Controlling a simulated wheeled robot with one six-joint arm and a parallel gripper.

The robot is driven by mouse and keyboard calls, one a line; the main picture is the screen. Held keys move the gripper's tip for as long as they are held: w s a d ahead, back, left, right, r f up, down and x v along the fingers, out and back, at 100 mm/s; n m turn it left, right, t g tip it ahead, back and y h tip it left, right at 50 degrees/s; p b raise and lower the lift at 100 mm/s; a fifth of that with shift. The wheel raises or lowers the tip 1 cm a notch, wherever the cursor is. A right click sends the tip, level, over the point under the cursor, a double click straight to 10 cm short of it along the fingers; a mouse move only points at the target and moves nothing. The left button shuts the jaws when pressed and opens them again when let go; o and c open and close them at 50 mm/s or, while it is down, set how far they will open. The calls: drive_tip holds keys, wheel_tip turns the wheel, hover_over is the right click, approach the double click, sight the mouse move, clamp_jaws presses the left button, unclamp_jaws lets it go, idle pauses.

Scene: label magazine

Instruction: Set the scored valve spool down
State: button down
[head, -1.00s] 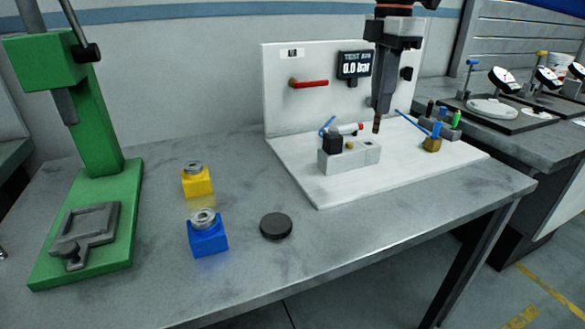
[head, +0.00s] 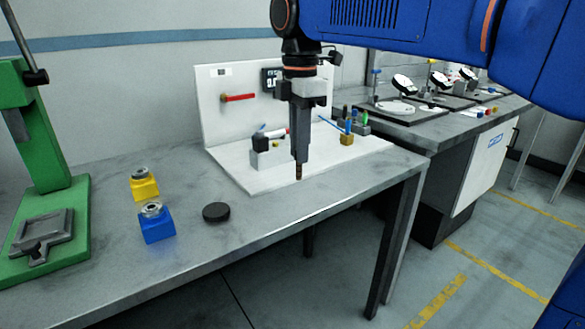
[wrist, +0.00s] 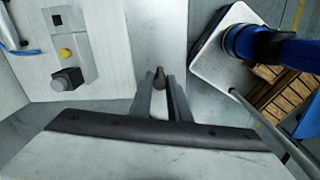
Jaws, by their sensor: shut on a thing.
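My gripper (head: 299,158) points down over the front part of the white test stand (head: 238,180). It is shut on the valve spool (head: 299,172), a small dark, brownish pin that sticks out below the fingertips. In the wrist view the spool (wrist: 160,72) shows as a dark round end between the fingertips (wrist: 161,80). I cannot make out the scoring on it. Whether its lower end touches anything is not clear; it looks held above the surface.
A grey valve block (head: 268,157) stands on the stand, left of my gripper. A black disc (head: 216,212), a blue block (head: 156,225) and a yellow block (head: 144,187) sit on the table at left. A green press (head: 40,190) stands far left. The table's front right is bare.

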sight(299, 179)
drive_tip(key=shift+f, duration=2.6)
drive_tip(key=shift+f, duration=0.15)
drive_tip(key=c, duration=1.7)
unclamp_jaws()
drive_tip(key=shift+o, duration=0.2)
wheel_tip(299, 179, up, 12)
drive_tip(key=shift+r, duration=0.15)
drive_tip(key=s+d+f+m+t, duration=0.1)
drive_tip(key=s+d+f+m, duration=0.15)
drive_tip(key=d, duration=0.25)
drive_tip(key=s+d+f+m, duration=0.1)
drive_tip(key=d+f+m, duration=0.15)
drive_tip(key=d, duration=0.25)
drive_tip(key=s+d+f+m+t, duration=0.2)
drive_tip(key=s+d+f+m, duration=0.6)
drive_tip(key=f, duration=0.4)
drive_tip(key=s+d+f+m+t, duration=0.1)
drive_tip(key=s+d+f+m, duration=0.7)
drive_tip(key=f, duration=0.4)
drive_tip(key=shift+s+d+f+m+t, duration=0.25)
drive_tip(key=shift+s+d+m+t, duration=0.15)
drive_tip(key=shift+m, duration=0.4)
